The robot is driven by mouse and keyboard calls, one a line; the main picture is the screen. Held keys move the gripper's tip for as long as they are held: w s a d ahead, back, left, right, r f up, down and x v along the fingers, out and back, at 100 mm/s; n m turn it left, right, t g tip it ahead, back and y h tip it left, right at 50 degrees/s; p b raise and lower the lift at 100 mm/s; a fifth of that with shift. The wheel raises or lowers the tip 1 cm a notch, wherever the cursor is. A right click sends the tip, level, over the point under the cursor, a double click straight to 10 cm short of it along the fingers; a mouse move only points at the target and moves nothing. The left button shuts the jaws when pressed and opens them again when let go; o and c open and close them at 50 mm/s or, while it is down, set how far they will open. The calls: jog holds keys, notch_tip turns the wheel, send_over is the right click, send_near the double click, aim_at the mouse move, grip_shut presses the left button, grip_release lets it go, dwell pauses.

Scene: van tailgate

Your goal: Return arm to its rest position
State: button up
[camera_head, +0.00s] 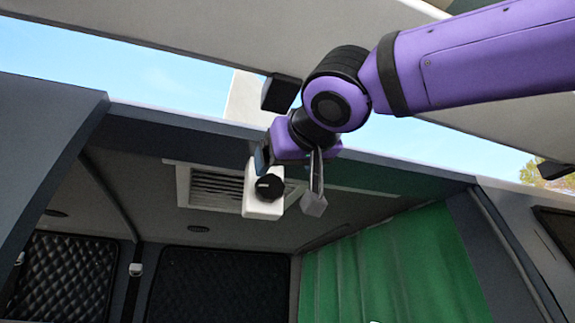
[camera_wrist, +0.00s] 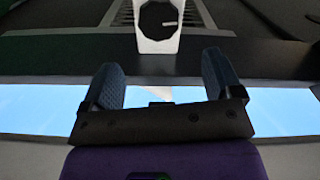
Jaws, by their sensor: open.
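My purple arm (camera_head: 475,55) reaches in from the upper right in the head view. My gripper (camera_head: 288,185) is at its end, below the raised tailgate and in front of the van's opening. The wrist view shows the two dark fingers of my gripper (camera_wrist: 163,88) spread apart with nothing between them. A white block-shaped fixture with a round black knob (camera_head: 263,192) is close to the left finger in the head view. In the wrist view the white fixture (camera_wrist: 158,42) lies beyond the fingertips, apart from them.
The raised tailgate panel (camera_head: 200,28) spans the top, close to my arm. The van's ceiling has a slatted vent (camera_head: 215,188). A green curtain (camera_head: 400,265) hangs at the right, and dark quilted panels (camera_head: 210,285) line the back. Open space lies below my gripper.

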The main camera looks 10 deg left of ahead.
jog(key=w+d+f+m+g+h, duration=0.2)
jog(key=d+f+h, duration=0.2)
jog(key=d+f, duration=0.8)
jog(key=w+d+f+m+g+h, duration=0.25)
jog(key=d+f+h, duration=0.25)
jog(key=d+f, duration=0.75)
jog(key=s+d+f+m+g, duration=0.2)
jog(key=s+d+f, duration=0.5)
jog(key=f, duration=0.3)
jog(key=s+d+f+m+g, duration=0.2)
jog(key=s+d+f, duration=0.5)
jog(key=f, duration=0.4)
jog(key=shift+s+d+f+g+h, duration=0.15)
jog(key=shift+d+g+h, duration=0.25)
jog(key=shift+g, duration=0.35)
jog(key=shift+s+r, duration=0.2)
jog(key=shift+s, duration=0.15)
